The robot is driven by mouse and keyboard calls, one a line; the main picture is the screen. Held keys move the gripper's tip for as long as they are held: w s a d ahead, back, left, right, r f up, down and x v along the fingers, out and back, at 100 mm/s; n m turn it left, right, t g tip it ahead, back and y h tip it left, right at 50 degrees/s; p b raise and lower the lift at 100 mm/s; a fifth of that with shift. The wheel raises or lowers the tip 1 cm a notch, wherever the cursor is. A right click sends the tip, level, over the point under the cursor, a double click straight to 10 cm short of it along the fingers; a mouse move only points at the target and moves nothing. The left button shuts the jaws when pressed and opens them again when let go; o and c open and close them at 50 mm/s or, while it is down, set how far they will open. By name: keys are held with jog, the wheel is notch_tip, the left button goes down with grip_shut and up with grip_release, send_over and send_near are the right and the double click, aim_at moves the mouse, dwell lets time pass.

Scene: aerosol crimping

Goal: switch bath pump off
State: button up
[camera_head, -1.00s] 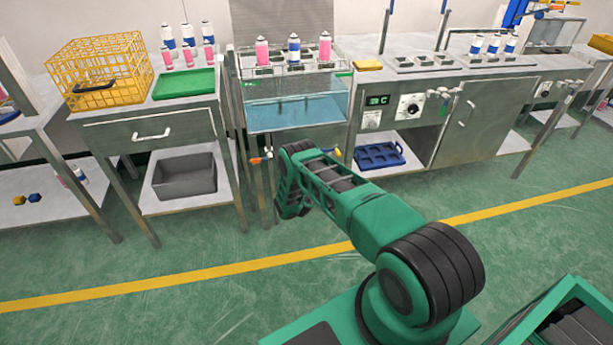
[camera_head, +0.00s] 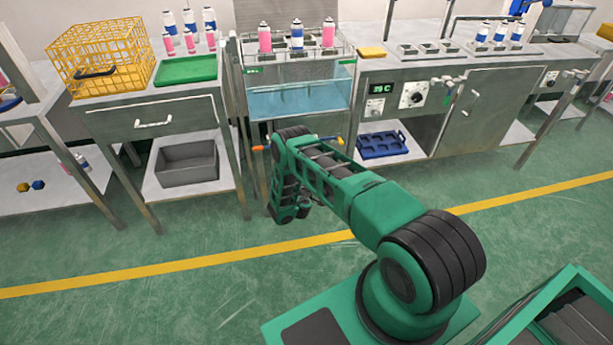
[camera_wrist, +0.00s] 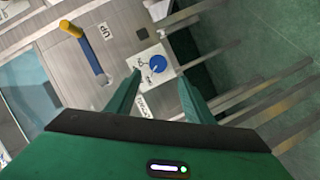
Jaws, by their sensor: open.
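A blue round knob (camera_wrist: 157,64) sits on a white plate with small markings on a metal panel in the wrist view. A white label (camera_wrist: 143,107), too blurred and tilted to read surely, is beside it. My gripper (camera_wrist: 159,77) is open and empty, with its two green fingers spread on either side of the knob's plate in the picture; no contact is visible. In the head view, the water bath (camera_head: 298,103) stands behind my arm, holding water under a rack of cans. My fingertips and the blue knob are not clear there.
A blue lever with a yellow end (camera_wrist: 71,28) stands near the knob, beside an "UP" label. Right of the bath are a 39 C display (camera_head: 381,88) and a black dial (camera_head: 414,95). A blue tray (camera_head: 382,145) lies on the lower shelf. The green floor before the benches is clear.

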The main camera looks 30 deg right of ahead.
jog(key=shift+v, duration=1.25)
